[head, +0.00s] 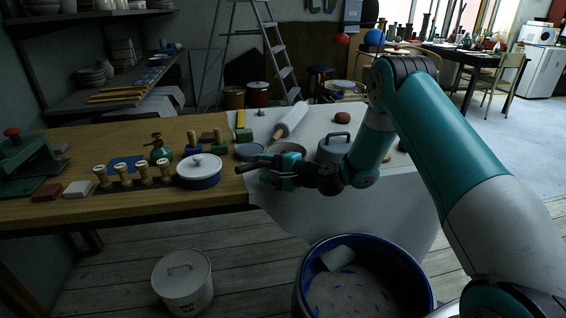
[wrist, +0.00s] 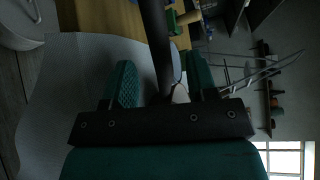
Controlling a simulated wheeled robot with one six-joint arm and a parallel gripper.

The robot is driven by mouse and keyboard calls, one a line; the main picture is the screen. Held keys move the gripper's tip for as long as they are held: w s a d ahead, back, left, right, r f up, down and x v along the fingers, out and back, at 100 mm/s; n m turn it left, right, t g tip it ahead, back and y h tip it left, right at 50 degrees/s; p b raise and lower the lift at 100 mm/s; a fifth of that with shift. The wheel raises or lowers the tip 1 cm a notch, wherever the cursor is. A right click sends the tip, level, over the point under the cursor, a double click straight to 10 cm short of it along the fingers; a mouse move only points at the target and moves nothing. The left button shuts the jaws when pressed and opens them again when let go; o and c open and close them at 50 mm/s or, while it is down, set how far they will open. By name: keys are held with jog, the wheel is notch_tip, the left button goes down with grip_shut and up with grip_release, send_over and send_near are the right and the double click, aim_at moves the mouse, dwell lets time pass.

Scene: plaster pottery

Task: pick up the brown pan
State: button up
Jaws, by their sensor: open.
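The brown pan (head: 287,147) sits on the workbench just behind my gripper in the head view, its body partly hidden by the gripper. My gripper (head: 274,170) is low over the bench's front edge and points left. A dark bar, which looks like the pan's handle, sticks out to the left beside the fingers. In the wrist view the dark bar (wrist: 156,45) runs between the two teal fingers of my open gripper (wrist: 162,85). Gaps show beside the bar; I cannot tell whether either finger touches it.
A grey lidded pot (head: 334,146) is close on the right. A blue-rimmed tub (head: 307,288) and white bucket (head: 182,285) stand below.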

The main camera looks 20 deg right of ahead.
jog(key=shift+x, duration=2.75)
jog(key=shift+r, duration=0.15)
grip_shut()
